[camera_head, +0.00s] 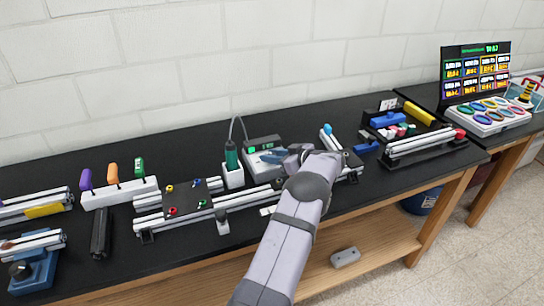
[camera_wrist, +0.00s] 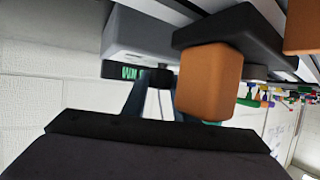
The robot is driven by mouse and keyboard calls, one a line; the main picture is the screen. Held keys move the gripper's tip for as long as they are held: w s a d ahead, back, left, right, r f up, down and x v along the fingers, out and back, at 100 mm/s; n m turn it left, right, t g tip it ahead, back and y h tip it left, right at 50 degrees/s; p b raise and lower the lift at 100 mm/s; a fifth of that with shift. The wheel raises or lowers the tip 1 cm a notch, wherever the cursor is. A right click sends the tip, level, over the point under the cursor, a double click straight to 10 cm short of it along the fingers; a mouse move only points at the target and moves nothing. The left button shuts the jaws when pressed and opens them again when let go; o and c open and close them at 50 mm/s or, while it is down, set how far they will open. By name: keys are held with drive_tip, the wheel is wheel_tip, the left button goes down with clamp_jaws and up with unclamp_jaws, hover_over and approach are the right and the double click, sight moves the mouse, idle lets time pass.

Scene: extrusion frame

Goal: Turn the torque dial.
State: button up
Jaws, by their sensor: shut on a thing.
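The grey torque controller box (camera_head: 262,142) stands on the black bench behind the extrusion frame, with a small green display (camera_head: 252,150). In the wrist view the box (camera_wrist: 150,35) appears upside down at the top, with its green display (camera_wrist: 130,72). My gripper (camera_head: 272,157) is at the front of the box, covering part of it. In the wrist view, the dark torque dial (camera_wrist: 156,78) sits at the tips of my gripper (camera_wrist: 154,88), and the jaws are shut on it. The far finger is largely hidden behind an orange-brown block (camera_wrist: 210,80).
The green screwdriver (camera_head: 231,155) stands in a white holder (camera_head: 233,176) left of the box. The extrusion frame (camera_head: 250,197) with a dark plate (camera_head: 180,200) lies in front. A parts tray (camera_head: 405,120) is to the right.

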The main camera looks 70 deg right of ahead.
drive_tip(key=shift+d+r+n+y, duration=0.1)
drive_tip(key=shift+r+n+y, duration=0.05)
drive_tip(key=shift+n+y, duration=0.55)
drive_tip(key=o, duration=1.1)
drive_tip(key=shift+c, duration=0.2)
drive_tip(key=b+v, duration=0.2)
drive_tip(key=v, duration=0.5)
drive_tip(key=shift+s, duration=0.15)
